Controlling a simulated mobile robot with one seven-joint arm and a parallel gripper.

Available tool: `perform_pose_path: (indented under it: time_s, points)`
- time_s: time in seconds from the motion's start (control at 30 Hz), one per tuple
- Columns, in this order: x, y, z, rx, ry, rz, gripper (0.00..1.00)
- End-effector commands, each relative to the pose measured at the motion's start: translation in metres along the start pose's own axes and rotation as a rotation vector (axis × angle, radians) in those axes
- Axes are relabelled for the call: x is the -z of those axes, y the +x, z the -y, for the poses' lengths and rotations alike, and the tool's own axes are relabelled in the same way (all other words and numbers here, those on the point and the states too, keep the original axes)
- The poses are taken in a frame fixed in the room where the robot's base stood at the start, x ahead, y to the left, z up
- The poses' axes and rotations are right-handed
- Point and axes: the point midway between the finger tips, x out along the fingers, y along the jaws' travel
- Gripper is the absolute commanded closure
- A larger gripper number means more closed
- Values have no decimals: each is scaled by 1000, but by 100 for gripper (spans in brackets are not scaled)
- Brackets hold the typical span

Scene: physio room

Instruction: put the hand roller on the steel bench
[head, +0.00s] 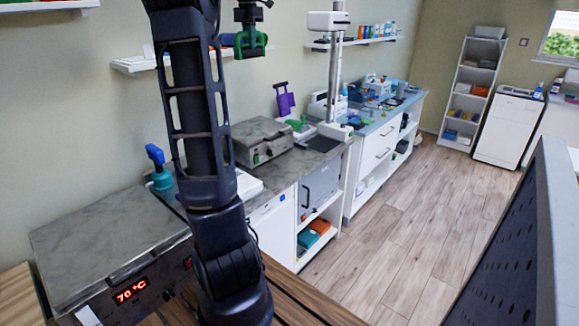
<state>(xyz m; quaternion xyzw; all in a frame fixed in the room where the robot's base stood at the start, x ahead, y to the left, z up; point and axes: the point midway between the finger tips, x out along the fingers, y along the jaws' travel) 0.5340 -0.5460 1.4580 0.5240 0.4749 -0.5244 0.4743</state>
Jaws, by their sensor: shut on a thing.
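My gripper (250,12) is at the top of the head view, pointing down and partly cut off by the frame edge. It is shut on a small black and green tool, which looks like the hand roller (250,45). The tool hangs in the air in front of the wall, apart from any surface. The grey metal-like worktop (105,235) at lower left could be the steel bench, but I cannot tell for sure. Its front carries a red 70 °C display. My arm hides part of its right side.
A grey box appliance (262,140), a purple item (285,100) and a white column (335,70) stand along the counter. A dark panel (510,250) is at right. The wooden floor (400,220) between is clear.

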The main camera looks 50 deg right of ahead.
Motion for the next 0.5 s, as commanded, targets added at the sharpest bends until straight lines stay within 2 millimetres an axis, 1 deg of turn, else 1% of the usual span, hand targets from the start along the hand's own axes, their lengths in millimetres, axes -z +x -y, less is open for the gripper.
perform_pose_path:
  time_s: [0.03,0.37,0.5]
  points:
    - [-7,4,-1,1,3,0,100]
    - [-44,34,-22,1,-16,-1,100]
    - [-60,51,-33,1,-28,-2,100]
